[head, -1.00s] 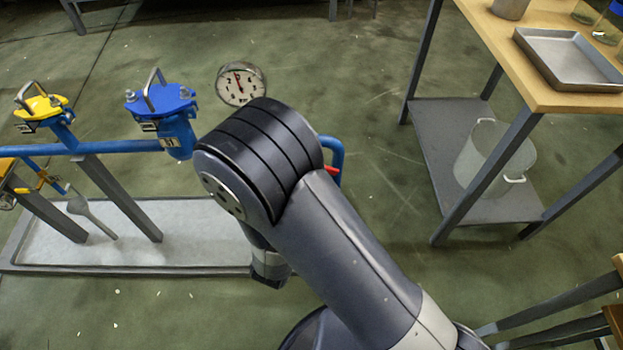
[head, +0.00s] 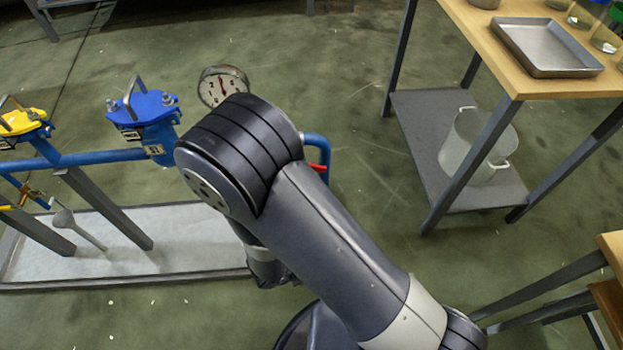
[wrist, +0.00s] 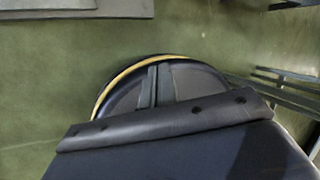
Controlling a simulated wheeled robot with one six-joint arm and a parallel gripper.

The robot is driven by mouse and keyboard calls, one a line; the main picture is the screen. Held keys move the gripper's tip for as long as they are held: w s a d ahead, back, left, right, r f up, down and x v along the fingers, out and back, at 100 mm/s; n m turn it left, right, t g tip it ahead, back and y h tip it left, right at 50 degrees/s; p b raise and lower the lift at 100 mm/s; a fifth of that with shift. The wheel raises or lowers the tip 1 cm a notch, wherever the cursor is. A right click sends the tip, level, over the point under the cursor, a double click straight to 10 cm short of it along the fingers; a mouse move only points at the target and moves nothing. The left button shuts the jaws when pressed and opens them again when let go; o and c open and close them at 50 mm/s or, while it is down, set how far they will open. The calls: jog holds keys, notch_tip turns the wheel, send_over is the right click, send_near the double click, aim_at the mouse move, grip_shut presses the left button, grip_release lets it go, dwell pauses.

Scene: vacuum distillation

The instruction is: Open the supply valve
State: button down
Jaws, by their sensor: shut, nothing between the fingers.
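A blue pipe rig stands at left and centre in the head view. It has a blue-capped fitting (head: 143,108), a yellow-capped fitting (head: 22,122) and a round dial gauge (head: 222,86). A red part (head: 318,168), possibly a valve handle, shows at the blue pipe bend right of my arm. I cannot tell which part is the supply valve; my arm hides some of the pipe. My gripper (wrist: 157,86) shows as two narrow fingers side by side in the wrist view, shut and empty, pointing at the floor, apart from the rig.
A grey floor tray (head: 190,262) lies under the rig. A wooden-topped table (head: 500,68) at right carries a metal tray (head: 548,48) and glassware; a pot (head: 478,145) stands on its lower shelf. Green floor between rig and table is clear. Another wooden surface edges in at lower right.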

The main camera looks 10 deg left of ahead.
jog(key=s+a+f+m+g+y, duration=0.3)
jog(key=s+a+g+y, duration=0.1)
jog(key=s+a+y, duration=0.25)
jog(key=w+r+m+t+y+b, duration=0.1)
jog(key=w+r+m+t+y, duration=0.3)
jog(key=w+r+t, duration=0.45)
jog(key=w+d+r+t+h, duration=0.2)
jog(key=w+d+r+t, duration=0.25)
jog(key=w+d, duration=0.25)
jog(key=w+a+b, duration=0.1)
jog(key=w, duration=0.8)
jog(key=shift+w+a+m+y, duration=0.15)
jog(key=shift+w+m+y, duration=0.15)
jog(key=shift+w+y, duration=0.05)
jog(key=shift+r, duration=0.15)
